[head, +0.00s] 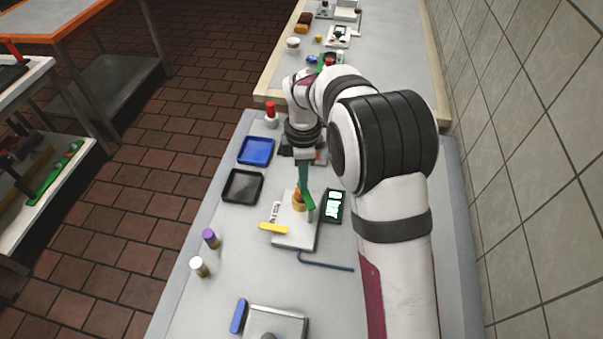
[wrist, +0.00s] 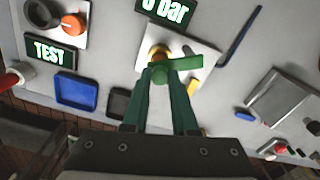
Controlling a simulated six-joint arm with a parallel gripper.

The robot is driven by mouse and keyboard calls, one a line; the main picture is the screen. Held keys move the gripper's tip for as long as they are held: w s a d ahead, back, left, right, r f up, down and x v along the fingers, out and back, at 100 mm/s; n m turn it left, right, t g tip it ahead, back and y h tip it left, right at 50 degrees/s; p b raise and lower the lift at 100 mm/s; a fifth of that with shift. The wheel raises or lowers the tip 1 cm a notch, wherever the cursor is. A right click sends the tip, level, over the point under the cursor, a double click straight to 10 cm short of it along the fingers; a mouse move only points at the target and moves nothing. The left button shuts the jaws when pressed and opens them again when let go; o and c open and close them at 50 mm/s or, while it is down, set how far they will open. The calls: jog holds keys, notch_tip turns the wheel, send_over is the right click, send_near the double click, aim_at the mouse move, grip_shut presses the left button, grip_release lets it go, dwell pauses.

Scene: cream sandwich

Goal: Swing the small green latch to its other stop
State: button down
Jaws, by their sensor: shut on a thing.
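The small green latch (wrist: 186,63) is a flat green bar beside a brass-coloured fitting (wrist: 159,52) on a pale plate (wrist: 205,55). In the wrist view it reaches to the right from my fingertips. In the head view the latch (head: 308,201) shows just below my fingers, near the fitting (head: 298,196). My gripper (wrist: 160,74) has long green fingers, closed together at the tips on the latch's near end. The fingertips hide that end. In the head view my gripper (head: 305,187) points down over the plate (head: 294,236).
A yellow lever (head: 272,227) lies at the plate's left edge. A lit display (head: 333,206) stands right of the plate, and a blue hooked rod (head: 327,265) lies below it. A black tray (head: 242,186) and a blue tray (head: 256,151) sit left.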

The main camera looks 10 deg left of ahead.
jog(key=m, duration=0.1)
jog(key=d+m, duration=0.1)
jog(key=m, duration=0.1)
jog(key=shift+w+d, duration=0.15)
jog(key=shift+w, duration=0.15)
jog(key=s+d+m, duration=0.2)
jog(key=d+m, duration=0.1)
jog(key=m, duration=0.7)
jog(key=s+d+m, duration=0.2)
jog(key=d+m, duration=0.1)
jog(key=m, duration=0.8)
jog(key=shift+s, duration=0.4)
jog(key=shift+s+d, duration=0.1)
jog(key=c, duration=0.7)
grip_release()
notch_tip(320, 180, up, 16)
